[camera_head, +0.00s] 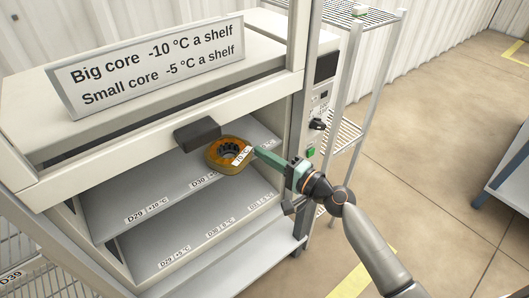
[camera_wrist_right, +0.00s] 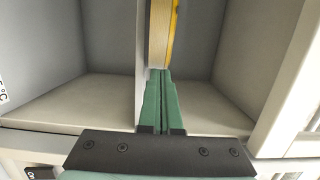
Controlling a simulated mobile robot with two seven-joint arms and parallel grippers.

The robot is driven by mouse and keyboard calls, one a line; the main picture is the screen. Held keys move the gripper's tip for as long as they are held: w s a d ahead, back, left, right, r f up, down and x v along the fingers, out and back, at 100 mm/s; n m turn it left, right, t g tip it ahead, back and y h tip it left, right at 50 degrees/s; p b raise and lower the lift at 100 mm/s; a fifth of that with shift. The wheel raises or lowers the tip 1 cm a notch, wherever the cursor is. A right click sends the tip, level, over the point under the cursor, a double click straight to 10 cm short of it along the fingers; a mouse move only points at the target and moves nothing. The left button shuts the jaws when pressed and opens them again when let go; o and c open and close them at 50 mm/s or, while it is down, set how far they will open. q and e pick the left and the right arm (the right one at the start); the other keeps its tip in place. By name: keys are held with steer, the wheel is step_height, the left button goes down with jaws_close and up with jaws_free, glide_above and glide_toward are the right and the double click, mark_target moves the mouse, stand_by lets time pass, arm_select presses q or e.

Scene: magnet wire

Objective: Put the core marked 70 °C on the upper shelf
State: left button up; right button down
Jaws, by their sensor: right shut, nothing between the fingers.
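The core marked 70 °C (camera_head: 222,166) is an orange-brown ring with a dark toothed inside and a white label. In the head view it appears to lie flat on the upper shelf (camera_head: 115,203), near its front edge and towards the right side. My right gripper (camera_head: 259,153) is shut and empty, with its green fingertips close by the core's right side. In the right wrist view the shut fingers (camera_wrist_right: 162,80) point at the core's yellow edge (camera_wrist_right: 163,35); I cannot tell whether they touch it. My left gripper is not in view.
A lower shelf (camera_head: 140,245) sits below, with labels along its edge. A sign (camera_head: 150,62) on top gives temperature drops for big and small cores. A dark block (camera_head: 197,134) juts out above the core. A wire rack (camera_head: 352,130) stands at the right.

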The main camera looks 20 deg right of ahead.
mark_target(214, 158)
steer(key=shift+a, duration=0.1)
steer(key=w+a, duration=0.1)
steer(key=a, duration=0.2)
steer(key=a+p, duration=0.1)
steer(key=a, duration=0.3)
steer(key=w+a, duration=0.1)
steer(key=a, duration=0.3)
steer(key=shift+w, duration=0.35)
steer(key=shift+w+a, duration=0.15)
steer(key=shift+a, duration=0.35)
steer(key=shift+d, duration=0.15)
